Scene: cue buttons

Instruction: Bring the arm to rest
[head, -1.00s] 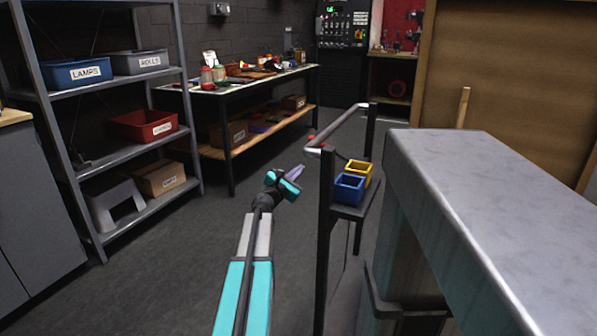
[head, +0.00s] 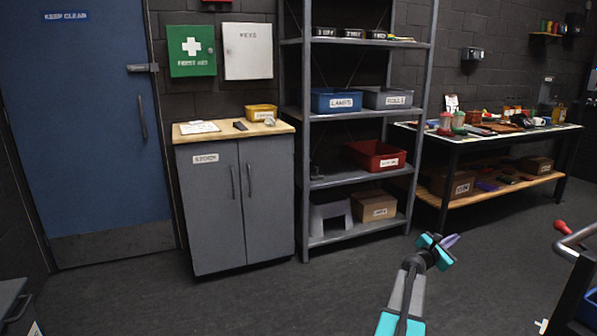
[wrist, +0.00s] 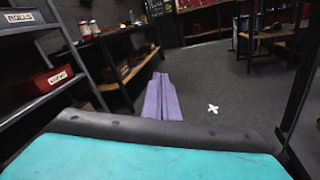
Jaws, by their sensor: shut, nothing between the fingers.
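My gripper (head: 450,241) is at the end of my teal and grey arm, at the lower right of the head view. It is out over the open floor, in front of the shelf rack and workbench. Its purple fingers (wrist: 161,98) show in the wrist view, closed together with nothing between them. They touch nothing. The arm reaches up and forward from the bottom edge of the head view.
A grey shelf rack (head: 291,190), a grey cabinet (head: 240,205) and a workbench (head: 449,150) line the wall. A cart with a rail (head: 580,240) stands close at the right. A pale cross mark (wrist: 213,108) lies on the floor.

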